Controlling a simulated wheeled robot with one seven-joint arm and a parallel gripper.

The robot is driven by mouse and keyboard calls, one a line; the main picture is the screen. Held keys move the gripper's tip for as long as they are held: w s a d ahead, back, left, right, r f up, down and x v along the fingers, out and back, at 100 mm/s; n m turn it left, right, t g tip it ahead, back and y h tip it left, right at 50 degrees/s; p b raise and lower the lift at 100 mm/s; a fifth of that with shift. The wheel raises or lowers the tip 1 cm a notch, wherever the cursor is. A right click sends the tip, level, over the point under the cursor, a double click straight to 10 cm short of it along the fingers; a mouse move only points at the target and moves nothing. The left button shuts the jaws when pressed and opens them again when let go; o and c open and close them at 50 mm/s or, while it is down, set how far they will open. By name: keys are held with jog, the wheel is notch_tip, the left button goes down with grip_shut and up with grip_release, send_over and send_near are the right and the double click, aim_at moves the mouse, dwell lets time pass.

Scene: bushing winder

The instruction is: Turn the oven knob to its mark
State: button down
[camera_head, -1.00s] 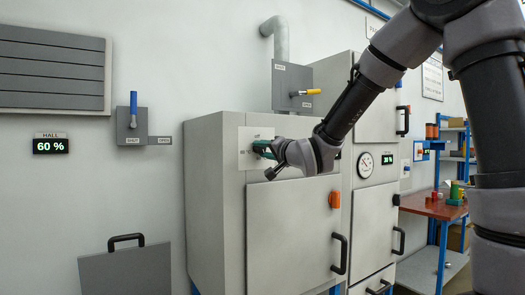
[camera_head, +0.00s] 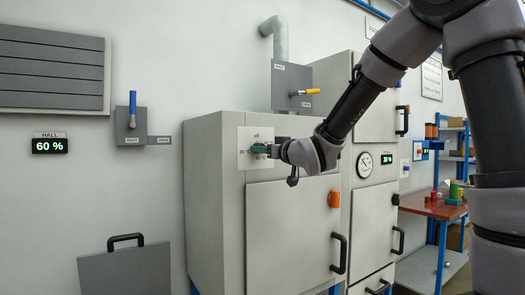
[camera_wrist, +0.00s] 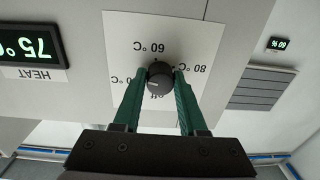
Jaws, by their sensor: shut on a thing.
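The oven knob (camera_wrist: 160,78) is round and dark grey, with a short light line on its face. It sits in the middle of a white plate (camera_wrist: 180,27) with upside-down temperature labels, among them 60 °C at the top and 80 °C at the right; the label at the bottom is partly covered. My gripper (camera_wrist: 162,75) has its two green fingers on either side of the knob and is shut on it. In the head view my gripper (camera_head: 262,149) reaches the plate on the upper front of the grey oven (camera_head: 214,200); the knob is hidden there.
A HEAT display (camera_wrist: 33,46) reading 75 °C is beside the plate in the wrist view. The oven door has an orange knob (camera_head: 334,199) and a black handle (camera_head: 340,252). A taller cabinet with a gauge (camera_head: 364,165) stands to the right.

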jog(key=shift+n+h, duration=0.3)
jog(key=shift+n, duration=9.7)
jog(key=shift+c, duration=2.3)
grip_release()
jog(key=shift+r, duration=0.1)
jog(key=shift+d, duration=0.1)
jog(key=v, duration=1)
jog(key=shift+s+d, duration=0.25)
